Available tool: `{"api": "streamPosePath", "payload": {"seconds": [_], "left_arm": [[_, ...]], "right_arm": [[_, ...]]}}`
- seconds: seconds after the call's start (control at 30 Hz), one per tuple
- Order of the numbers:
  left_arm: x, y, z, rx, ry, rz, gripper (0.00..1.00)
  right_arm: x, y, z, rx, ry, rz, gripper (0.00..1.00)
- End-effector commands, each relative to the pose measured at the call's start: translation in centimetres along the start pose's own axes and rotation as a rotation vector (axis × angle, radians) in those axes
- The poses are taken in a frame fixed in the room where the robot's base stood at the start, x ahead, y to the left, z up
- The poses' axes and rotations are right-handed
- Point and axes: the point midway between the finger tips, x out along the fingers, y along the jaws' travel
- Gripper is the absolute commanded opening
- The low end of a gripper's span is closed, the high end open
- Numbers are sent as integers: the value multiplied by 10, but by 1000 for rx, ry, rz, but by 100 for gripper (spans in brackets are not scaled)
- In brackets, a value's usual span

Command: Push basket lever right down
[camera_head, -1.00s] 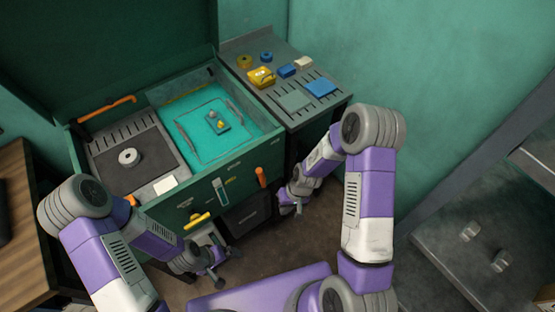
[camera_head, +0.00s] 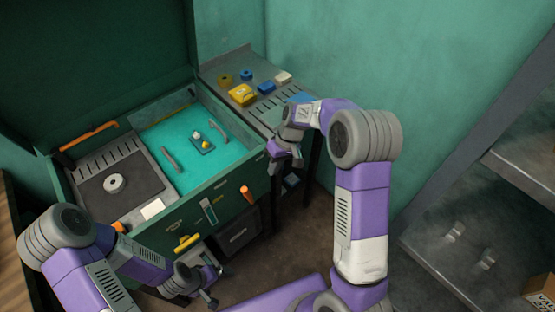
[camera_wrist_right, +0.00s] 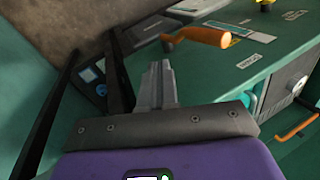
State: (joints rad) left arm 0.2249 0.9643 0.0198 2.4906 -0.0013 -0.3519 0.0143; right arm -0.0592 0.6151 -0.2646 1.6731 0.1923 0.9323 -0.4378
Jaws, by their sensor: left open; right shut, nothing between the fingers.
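An orange lever (camera_head: 247,193) sticks out from the right part of the green chest's front (camera_head: 220,188). It also shows in the right wrist view (camera_wrist_right: 205,37), ahead and to the right of the fingers. My right gripper (camera_head: 284,160) is raised beside the chest's right front corner, to the right of the lever and apart from it. Its fingers (camera_wrist_right: 158,70) are shut with nothing between them. My left gripper (camera_head: 213,287) is open and empty, low before the chest, below a yellow handle (camera_head: 187,242).
The chest's lid is up. More orange handles (camera_head: 90,136) sit at the left. A side table (camera_head: 225,68) with small blocks stands behind my right arm. Table legs are close to my right gripper.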

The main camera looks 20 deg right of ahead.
Motion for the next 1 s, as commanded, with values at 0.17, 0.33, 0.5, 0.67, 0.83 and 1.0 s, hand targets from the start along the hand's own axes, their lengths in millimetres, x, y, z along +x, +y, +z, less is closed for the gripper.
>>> {"api": "streamPosePath", "payload": {"seconds": [0.17, 0.33, 0.5, 0.67, 0.83, 1.0], "left_arm": [[8, -3, 0, 0, 0, 0, 98], [9, -3, 0, 0, 0, 0, 98], [9, -3, 0, 0, 0, 0, 98], [9, -3, 0, 0, 0, 0, 98], [9, -3, 0, 0, 0, 0, 98], [6, -2, 0, 0, 0, 0, 98]], "right_arm": [[35, -5, 0, -5, -2, 0, 0], [42, -28, -1, -4, 1, 0, 0], [45, -36, 0, -1, 0, 0, 0], [46, -38, 0, 0, 0, 0, 0], [45, -38, 0, 0, 0, 0, 0], [47, -45, -2, -12, -1, 15, 0]]}}
